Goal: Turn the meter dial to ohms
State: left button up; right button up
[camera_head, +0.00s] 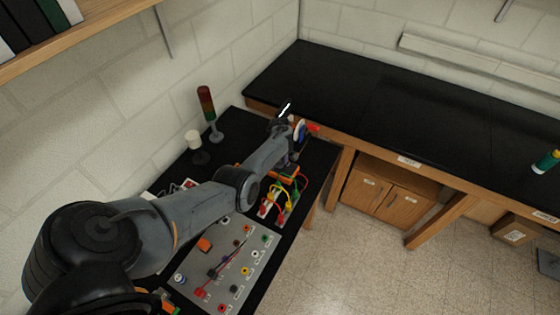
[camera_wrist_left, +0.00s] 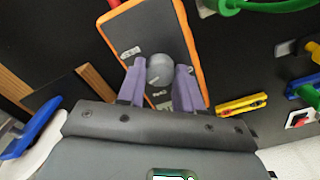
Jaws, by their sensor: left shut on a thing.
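The meter (camera_wrist_left: 130,35) is dark grey with an orange rim, lying at a tilt in the left wrist view. Its round grey dial (camera_wrist_left: 160,66) sits between the two purple fingers of my left gripper (camera_wrist_left: 160,82). The gripper is shut on the dial, one finger on each side. The dial's markings are too small or covered to read, so its setting cannot be told. In the head view my left arm reaches over the black bench, and an orange edge of the meter (camera_head: 289,172) shows by the wrist. My right gripper is not in view.
Red, yellow and green leads (camera_head: 283,197) lie close to the meter. A grey jack panel (camera_head: 255,253) lies on the bench nearer me. A stack light (camera_head: 206,104) and a white-topped post (camera_head: 194,140) stand at the back left. The long black counter (camera_head: 400,105) is mostly clear.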

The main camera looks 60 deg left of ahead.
pick_arm(q)
jog(key=shift+n, duration=1.2)
jog(key=o, duration=1)
jog(key=shift+o, duration=0.2)
